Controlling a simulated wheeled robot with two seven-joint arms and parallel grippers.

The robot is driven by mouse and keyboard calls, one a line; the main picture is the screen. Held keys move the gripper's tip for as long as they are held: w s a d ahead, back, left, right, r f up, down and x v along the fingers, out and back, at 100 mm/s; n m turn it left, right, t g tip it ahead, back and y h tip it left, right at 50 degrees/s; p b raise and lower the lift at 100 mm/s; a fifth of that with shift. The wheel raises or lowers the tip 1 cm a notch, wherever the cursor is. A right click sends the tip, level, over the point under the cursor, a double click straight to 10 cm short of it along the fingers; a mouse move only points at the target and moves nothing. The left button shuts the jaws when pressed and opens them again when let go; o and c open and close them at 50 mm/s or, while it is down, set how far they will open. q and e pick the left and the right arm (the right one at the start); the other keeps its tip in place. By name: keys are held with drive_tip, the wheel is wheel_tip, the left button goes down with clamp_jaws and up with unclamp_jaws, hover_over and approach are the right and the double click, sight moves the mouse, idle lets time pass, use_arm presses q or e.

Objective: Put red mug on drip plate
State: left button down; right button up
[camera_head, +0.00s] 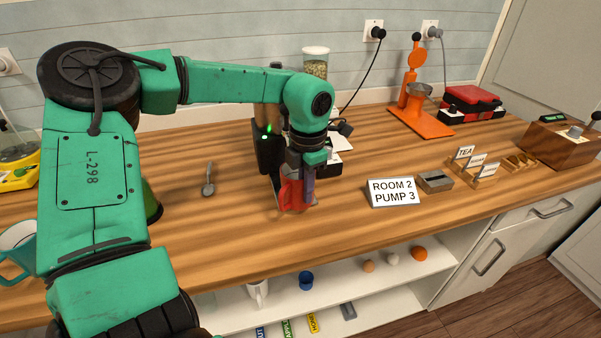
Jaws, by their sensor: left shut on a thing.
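The red mug (288,194) is at the front of the dark coffee machine (268,150) on the wooden counter. My left gripper (308,190) points down at the mug and is shut on it, with a finger in front of its right side. A metallic drip plate (312,202) shows in part beside the mug's base. The mug looks upright and over or on the plate; I cannot tell whether its base touches it. My arm hides much of the machine. My right gripper is not in view.
A sign reading ROOM 2 PUMP 3 (393,192) stands to the right, near a small metal box (434,181). A spoon (208,180) lies to the left. An orange device (415,110) stands at the back. The counter's front edge drops to a white shelf (380,295).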

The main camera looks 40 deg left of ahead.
use_arm(q)
drive_tip(key=w+a+p, duration=0.1)
drive_tip(key=a, duration=0.1)
drive_tip(key=w+a+p, duration=0.1)
drive_tip(key=shift+w+a, duration=0.35)
drive_tip(key=shift+f+p, duration=0.15)
drive_tip(key=shift+p, duration=0.15)
drive_tip(key=shift+s+d+f, duration=0.1)
drive_tip(key=shift+f, duration=0.05)
drive_tip(key=shift+f, duration=0.1)
drive_tip(key=shift+f+b, duration=0.1)
drive_tip(key=shift+b, duration=0.25)
drive_tip(key=c, duration=1)
unclamp_jaws()
